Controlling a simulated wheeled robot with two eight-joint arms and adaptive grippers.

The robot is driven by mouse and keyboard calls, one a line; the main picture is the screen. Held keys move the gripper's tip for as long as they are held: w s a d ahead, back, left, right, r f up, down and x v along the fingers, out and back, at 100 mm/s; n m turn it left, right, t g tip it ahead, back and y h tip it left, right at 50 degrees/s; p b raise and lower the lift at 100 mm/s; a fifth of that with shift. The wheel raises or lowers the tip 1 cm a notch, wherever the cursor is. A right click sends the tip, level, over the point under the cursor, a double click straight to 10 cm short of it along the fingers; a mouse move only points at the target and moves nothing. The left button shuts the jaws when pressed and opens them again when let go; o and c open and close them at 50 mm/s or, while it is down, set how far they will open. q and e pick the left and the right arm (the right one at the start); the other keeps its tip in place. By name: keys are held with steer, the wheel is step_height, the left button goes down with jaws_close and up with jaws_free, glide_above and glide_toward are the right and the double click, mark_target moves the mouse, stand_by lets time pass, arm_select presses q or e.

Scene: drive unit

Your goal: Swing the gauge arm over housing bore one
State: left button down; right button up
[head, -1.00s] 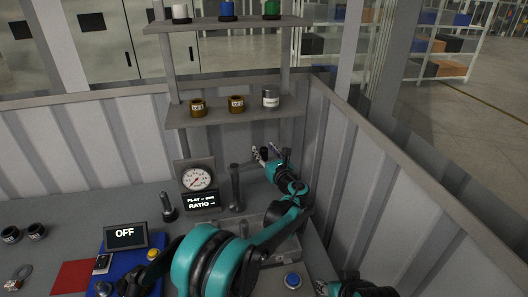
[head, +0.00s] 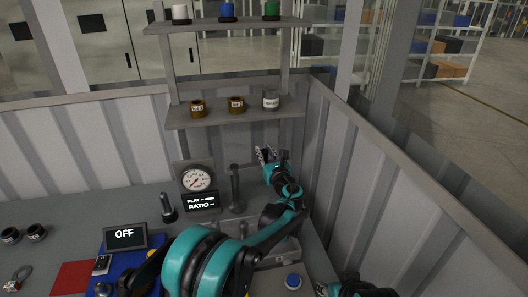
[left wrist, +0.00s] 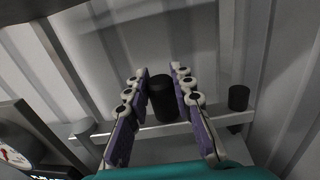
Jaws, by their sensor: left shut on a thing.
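My left gripper (head: 265,154) is above the back right of the bench, right of a dark upright post (head: 236,188). In the left wrist view its two purple-padded fingers (left wrist: 158,100) are on either side of a black cylindrical knob (left wrist: 161,98) and shut on it. The knob stands on the pale bar of the gauge arm (left wrist: 205,126), with a dark cylinder (left wrist: 238,97) farther right. A grey metal housing (head: 286,250) is on the bench, partly hidden by my left arm; its bores cannot be made out. My right gripper (head: 324,289) barely shows at the bottom edge.
A dial gauge (head: 196,178) stands over a PLAY/RATIO display (head: 200,201). A shelf (head: 215,118) with several cups is behind. Grey panel walls (head: 380,175) close in the right side.

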arm_select(q)
steer(key=shift+s+m+h, duration=0.6)
steer(key=shift+s+h, duration=0.1)
steer(key=shift+h, duration=0.2)
steer(key=s+a+m+g+h+b, duration=0.1)
steer(key=s+a+m+g+h, duration=0.1)
steer(key=s+m+h, duration=0.9)
steer(key=s+a+m+g+h, duration=0.2)
steer(key=a+m+g+h, duration=0.4)
steer(key=a+g+h, duration=0.3)
steer(key=shift+a+g+h, duration=0.4)
steer(key=shift+a+g, duration=0.2)
steer(key=shift+a, duration=0.8)
steer(key=shift+w+a, duration=0.1)
